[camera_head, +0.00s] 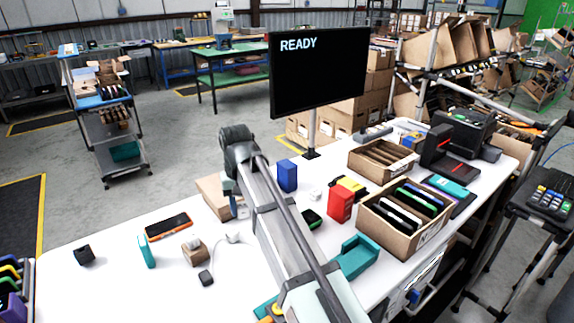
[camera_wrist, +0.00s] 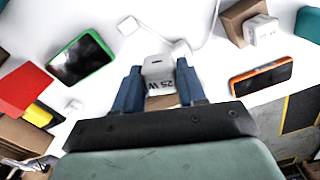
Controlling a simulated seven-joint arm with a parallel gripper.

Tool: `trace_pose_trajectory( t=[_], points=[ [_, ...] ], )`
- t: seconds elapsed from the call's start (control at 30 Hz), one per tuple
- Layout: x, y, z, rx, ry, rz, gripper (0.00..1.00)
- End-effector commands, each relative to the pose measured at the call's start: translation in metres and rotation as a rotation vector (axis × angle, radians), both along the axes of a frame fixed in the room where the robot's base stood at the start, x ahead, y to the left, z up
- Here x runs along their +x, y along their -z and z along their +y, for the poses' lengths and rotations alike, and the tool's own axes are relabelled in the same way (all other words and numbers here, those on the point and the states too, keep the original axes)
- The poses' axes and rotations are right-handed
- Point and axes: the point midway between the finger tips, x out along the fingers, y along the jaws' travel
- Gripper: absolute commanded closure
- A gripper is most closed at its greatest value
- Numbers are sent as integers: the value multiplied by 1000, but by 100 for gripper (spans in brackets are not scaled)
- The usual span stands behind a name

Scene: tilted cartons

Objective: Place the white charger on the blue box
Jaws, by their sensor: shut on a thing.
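My gripper (camera_wrist: 158,88) has its blue fingers closed on a pale block charger (camera_wrist: 158,68) printed "25 W". The charger sits between the fingertips. In the head view my arm hides most of the gripper and the held charger. The blue box (camera_head: 287,175) stands upright on the white table, just right of my arm in the head view. I cannot make it out in the wrist view. Another white charger (camera_wrist: 263,30) with print is at a small brown box (camera_wrist: 240,18), which also shows left of my arm in the head view (camera_head: 194,253).
A red box (camera_head: 340,203) and open cartons (camera_head: 406,222) stand right of the blue box. An orange-edged phone (camera_head: 168,226) lies at left, and a green-edged phone (camera_wrist: 80,58) near my gripper. A screen (camera_head: 318,72) stands behind.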

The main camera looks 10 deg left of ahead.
Motion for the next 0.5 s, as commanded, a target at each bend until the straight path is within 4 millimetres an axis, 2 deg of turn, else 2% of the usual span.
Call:
trace_pose_trajectory(
  t=[0.03,0.27,0.5],
  points=[
    [22,-5,-7,1,27,-1,91],
    [106,-25,-48,2,132,-4,91],
    [199,-50,-90,3,194,-6,91]
  ],
)
